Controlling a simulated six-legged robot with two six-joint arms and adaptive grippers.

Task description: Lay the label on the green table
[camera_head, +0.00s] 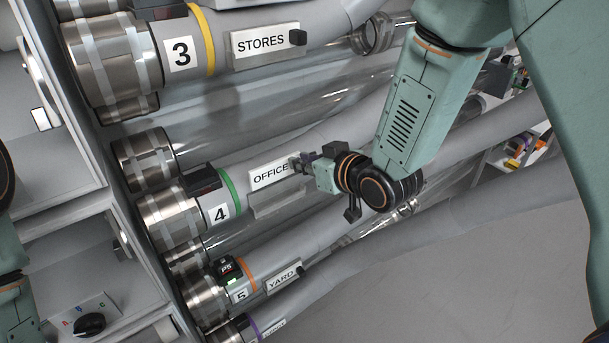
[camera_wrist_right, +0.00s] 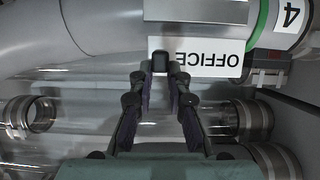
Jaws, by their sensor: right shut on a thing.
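The white OFFICE label (camera_head: 270,174) is beside tube 4 with the green ring (camera_head: 224,194). A bare grey plate (camera_head: 280,204) shows on the tube just below it. My right gripper (camera_head: 302,164) is shut on the label's small black grip block at its right end. In the right wrist view the label (camera_wrist_right: 215,58) appears upside down, with the black block (camera_wrist_right: 159,62) between the fingertips of my right gripper (camera_wrist_right: 160,80). I cannot tell whether the label touches the tube. No green table shows. My left gripper is out of view.
The STORES label (camera_head: 260,42) is on tube 3 above, and the YARD label (camera_head: 284,278) is on tube 5 below. A white cabinet (camera_head: 55,215) stands at the left, with a control panel (camera_head: 85,312) below. Loose coloured items (camera_head: 518,150) sit in an opening at right.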

